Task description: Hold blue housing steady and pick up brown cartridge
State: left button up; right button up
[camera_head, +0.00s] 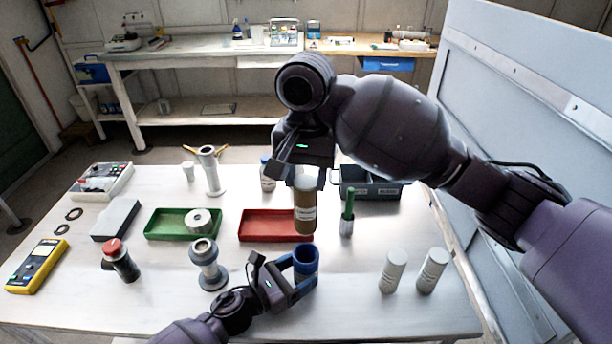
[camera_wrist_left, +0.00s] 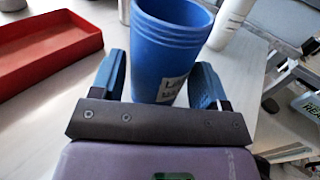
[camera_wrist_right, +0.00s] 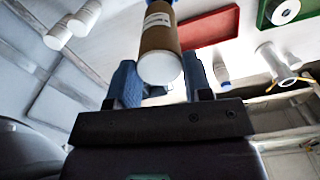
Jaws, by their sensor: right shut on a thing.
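The blue housing (camera_head: 306,262) stands upright on the table near the front middle; its open rim and label show in the left wrist view (camera_wrist_left: 168,48). My left gripper (camera_head: 290,277) has one finger on each side of the housing, with small gaps showing, so it is open around it. The brown cartridge (camera_head: 305,212), a brown cylinder with a white label and pale end, is upright between the fingers of my right gripper (camera_head: 306,180). The right gripper is shut on it; the right wrist view shows the cartridge (camera_wrist_right: 160,42) between both fingers.
A red tray (camera_head: 262,226) and a green tray (camera_head: 160,224) lie to the left. A green-topped tool (camera_head: 347,215) stands right of the cartridge. Two white cylinders (camera_head: 392,270) stand at the right. A grey flanged part (camera_head: 206,262) stands left of my left gripper.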

pick_arm(q)
jog(key=o, duration=0.3)
